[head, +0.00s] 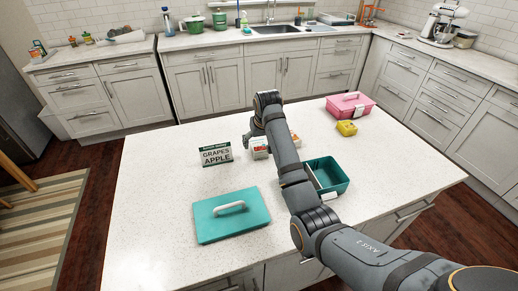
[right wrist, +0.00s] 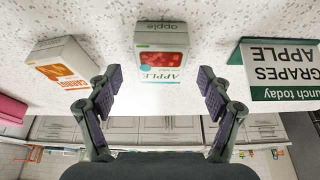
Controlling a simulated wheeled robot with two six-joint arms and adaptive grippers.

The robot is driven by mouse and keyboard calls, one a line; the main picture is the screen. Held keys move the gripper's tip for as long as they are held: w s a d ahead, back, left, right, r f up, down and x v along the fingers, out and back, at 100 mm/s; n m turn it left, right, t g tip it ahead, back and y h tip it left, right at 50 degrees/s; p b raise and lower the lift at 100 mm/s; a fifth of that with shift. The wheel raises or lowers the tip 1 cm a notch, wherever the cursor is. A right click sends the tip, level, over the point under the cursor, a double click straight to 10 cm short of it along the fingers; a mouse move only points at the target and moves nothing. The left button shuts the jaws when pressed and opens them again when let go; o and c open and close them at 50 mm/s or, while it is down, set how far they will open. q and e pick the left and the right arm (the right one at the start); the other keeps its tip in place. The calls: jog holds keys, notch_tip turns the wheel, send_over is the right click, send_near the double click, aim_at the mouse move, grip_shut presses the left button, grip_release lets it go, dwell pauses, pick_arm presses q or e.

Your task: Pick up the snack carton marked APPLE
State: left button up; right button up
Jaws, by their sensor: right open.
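The APPLE carton (right wrist: 162,50), white with a red picture and green edging, stands on the counter in the upper middle of the right wrist view, which is upside down. In the head view the carton (head: 260,151) is partly hidden by my right arm. My right gripper (right wrist: 155,78) is open, its fingers either side of the carton's line; I cannot tell if the carton is between the tips. In the head view the gripper (head: 249,138) hangs just left of the carton, small and partly hidden. My left gripper is not in view.
An orange-marked carton (right wrist: 62,64) stands beside it. A sign (head: 215,155) reads GRAPES APPLE. The island's left front is clear.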

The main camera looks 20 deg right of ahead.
aim_at(259, 146)
jog(key=shift+x, duration=1.55)
jog(key=shift+s+a, duration=0.1)
jog(key=c, duration=1.2)
jog(key=shift+r, duration=0.2)
jog(key=shift+c, duration=0.2)
jog(key=shift+r, duration=0.3)
notch_tip(259, 146, up, 3)
jog(key=shift+s+f, duration=0.1)
jog(key=shift+f, duration=0.1)
jog(key=s+d+r+p, duration=0.2)
jog(key=s+r+p, duration=0.5)
jog(key=s, duration=0.6)
notch_tip(259, 146, up, 2)
jog(key=shift+s+d+r, duration=0.25)
jog(key=shift+s+d, duration=0.05)
